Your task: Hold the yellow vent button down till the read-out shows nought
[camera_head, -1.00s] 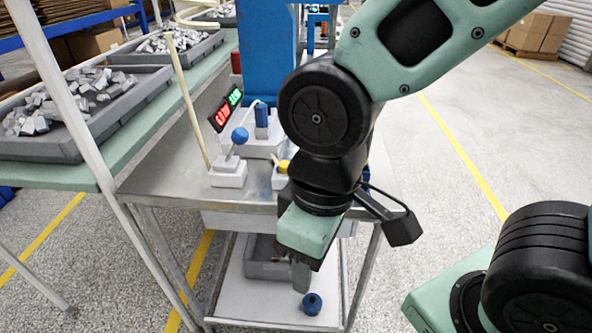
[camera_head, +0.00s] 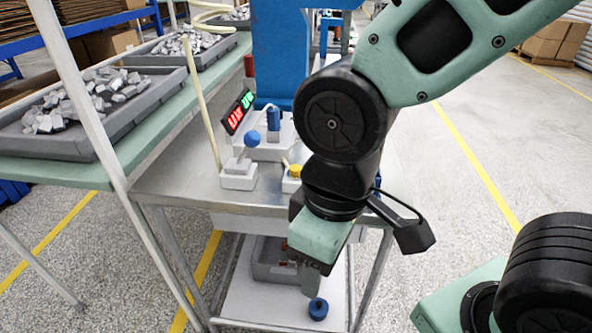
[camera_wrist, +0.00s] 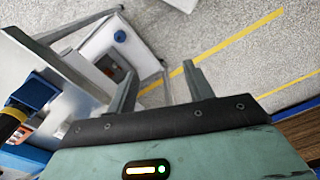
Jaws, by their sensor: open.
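The yellow vent button (camera_head: 295,171) sits on a small white box at the front of the metal cart top, partly hidden by my arm. The read-out (camera_head: 238,112) is a tilted black panel behind it with red and green characters, too small to read surely. My gripper (camera_head: 313,277) hangs pointing down in front of the cart's near edge, below the button's level and apart from it. In the wrist view its two fingers (camera_wrist: 158,82) are spread with nothing between them.
A blue-knobbed lever (camera_head: 252,139) stands left of the button. A blue post stands behind it. A lower shelf (camera_head: 250,300) holds a grey bin and a blue round thing (camera_head: 318,309). A green bench (camera_head: 80,172) with grey trays is at left.

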